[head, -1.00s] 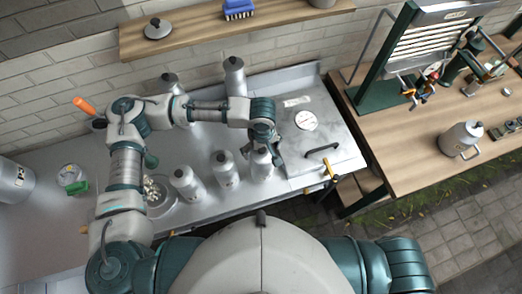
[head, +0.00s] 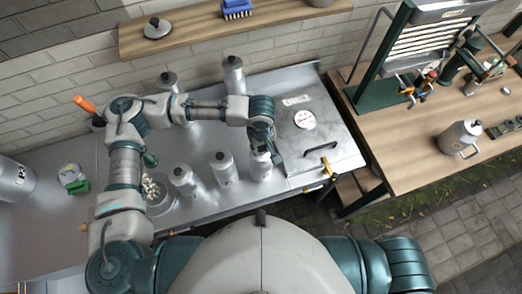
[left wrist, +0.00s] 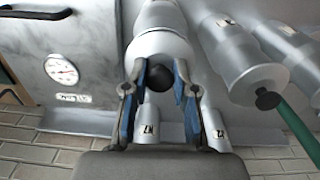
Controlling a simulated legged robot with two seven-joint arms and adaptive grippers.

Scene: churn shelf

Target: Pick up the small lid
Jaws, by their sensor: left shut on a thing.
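The small lid (left wrist: 160,47) is a pale grey dome with a black knob (left wrist: 157,78), seen in the left wrist view. It sits on top of a metal can (head: 261,168), the rightmost of a front row on the steel counter. My left gripper (left wrist: 160,74) has its blue-padded fingers on either side of the knob and is shut on it. In the head view the left gripper (head: 265,146) is over the can's top and partly hides the lid. The lid still appears seated on the can. My right gripper is out of view.
Two more lidded cans (head: 223,168) (head: 185,181) stand close to the left. A steel box with a gauge (head: 304,119) and black handle is just right. Two cans stand behind. A larger lid (head: 157,28) lies on the wall shelf (head: 190,40).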

